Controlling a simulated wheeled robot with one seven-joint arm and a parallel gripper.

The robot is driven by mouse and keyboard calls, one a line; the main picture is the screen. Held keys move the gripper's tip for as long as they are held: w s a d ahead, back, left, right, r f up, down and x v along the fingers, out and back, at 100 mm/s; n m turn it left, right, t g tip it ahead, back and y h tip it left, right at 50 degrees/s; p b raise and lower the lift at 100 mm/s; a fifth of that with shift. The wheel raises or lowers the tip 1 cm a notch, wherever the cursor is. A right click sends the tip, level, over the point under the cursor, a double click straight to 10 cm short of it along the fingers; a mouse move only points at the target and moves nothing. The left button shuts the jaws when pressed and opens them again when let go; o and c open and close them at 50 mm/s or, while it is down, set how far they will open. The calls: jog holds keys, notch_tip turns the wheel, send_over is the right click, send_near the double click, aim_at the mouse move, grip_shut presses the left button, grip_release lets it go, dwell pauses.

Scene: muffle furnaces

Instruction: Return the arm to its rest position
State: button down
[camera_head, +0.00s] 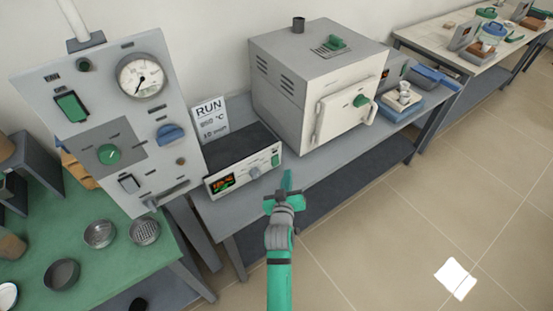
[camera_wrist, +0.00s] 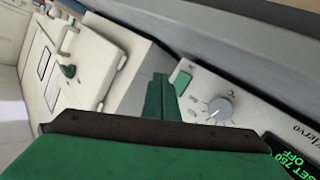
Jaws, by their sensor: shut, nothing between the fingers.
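My green arm reaches up from the bottom middle of the head view. My gripper (camera_head: 287,178) is shut and empty, in front of the bench edge near the controller box (camera_head: 243,170). In the wrist view the shut fingers (camera_wrist: 158,97) point toward the gap between the furnace and the controller box.
A RUN sign (camera_head: 209,115) stands behind the controller. A grey gauge panel (camera_head: 105,118) is at the left, above a green table (camera_head: 118,262) with several round pans. A tray with a white item (camera_head: 402,98) is right of the furnace. Floor at the right is mostly clear, with a white square (camera_head: 455,279).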

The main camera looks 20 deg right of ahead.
jog(key=shift+s+d+f, duration=0.1)
jog(key=shift+s+d, duration=0.05)
jog(key=shift+s, duration=0.3)
jog(key=s+a+f+y, duration=0.1)
jog(key=s+a+f, duration=0.2)
jog(key=s+a, duration=0.55)
jog(key=s+a+f+y, duration=0.25)
jog(key=s+a, duration=0.25)
jog(key=s, duration=0.7)
jog(key=s+a+r, duration=0.2)
jog(key=s+r, duration=0.1)
jog(key=s, duration=0.4)
jog(key=s+a+r+y, duration=0.1)
jog(key=s+r, duration=0.2)
jog(key=s, duration=0.4)
jog(key=s+a+r+t+y, duration=0.1)
jog(key=s+r, duration=0.3)
jog(key=s, duration=0.4)
jog(key=shift+a, duration=0.8)
jog(key=shift+s, duration=0.1)
